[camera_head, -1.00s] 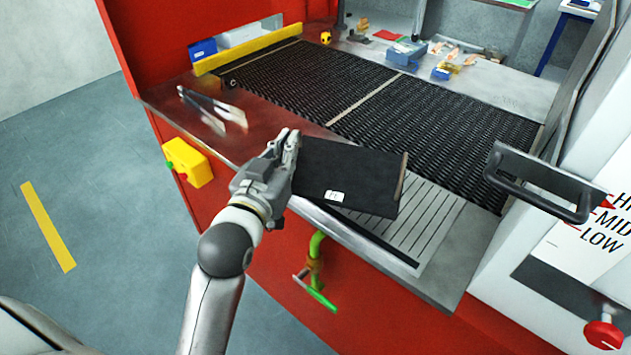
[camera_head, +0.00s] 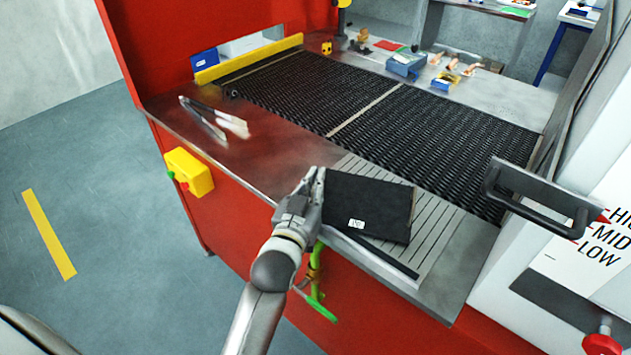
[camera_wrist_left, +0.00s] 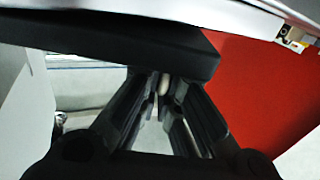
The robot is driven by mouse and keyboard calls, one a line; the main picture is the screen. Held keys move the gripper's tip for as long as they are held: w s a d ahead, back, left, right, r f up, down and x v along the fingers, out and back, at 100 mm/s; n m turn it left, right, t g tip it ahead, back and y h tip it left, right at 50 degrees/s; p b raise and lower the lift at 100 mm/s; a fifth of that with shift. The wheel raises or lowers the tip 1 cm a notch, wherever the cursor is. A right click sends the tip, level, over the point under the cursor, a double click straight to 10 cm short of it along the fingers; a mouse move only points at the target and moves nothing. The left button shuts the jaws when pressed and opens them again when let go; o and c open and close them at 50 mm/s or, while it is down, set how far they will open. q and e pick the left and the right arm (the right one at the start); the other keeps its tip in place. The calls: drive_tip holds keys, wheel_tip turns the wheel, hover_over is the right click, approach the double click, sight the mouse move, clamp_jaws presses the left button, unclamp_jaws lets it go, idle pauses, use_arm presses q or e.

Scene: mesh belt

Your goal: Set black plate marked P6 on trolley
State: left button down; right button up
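The black plate (camera_head: 372,206) with a small white label (camera_head: 356,224) is over the front slatted end of the machine, tilted a little. The label is too small to read. My left gripper (camera_head: 316,182) is at the plate's left edge, fingers shut on it. In the left wrist view the plate (camera_wrist_left: 130,50) spans the top, with the gripper fingers (camera_wrist_left: 165,90) close together at its edge. I cannot tell whether the plate touches the slats. No trolley can be made out, and my right gripper is not in view.
The black mesh belt (camera_head: 400,125) runs behind the slatted plate (camera_head: 440,225). A handle (camera_head: 535,200) juts out at right. Tongs (camera_head: 213,120) lie on the left metal ledge, above a yellow switch box (camera_head: 189,172). Open grey floor (camera_head: 120,220) lies at left.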

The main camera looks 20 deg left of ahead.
use_arm(q)
drive_tip(key=shift+r, duration=0.1)
drive_tip(key=c, duration=2.1)
unclamp_jaws()
drive_tip(key=shift+f, duration=0.3)
drive_tip(key=o, duration=0.5)
drive_tip(key=shift+r, duration=0.1)
drive_tip(key=shift+c, duration=0.2)
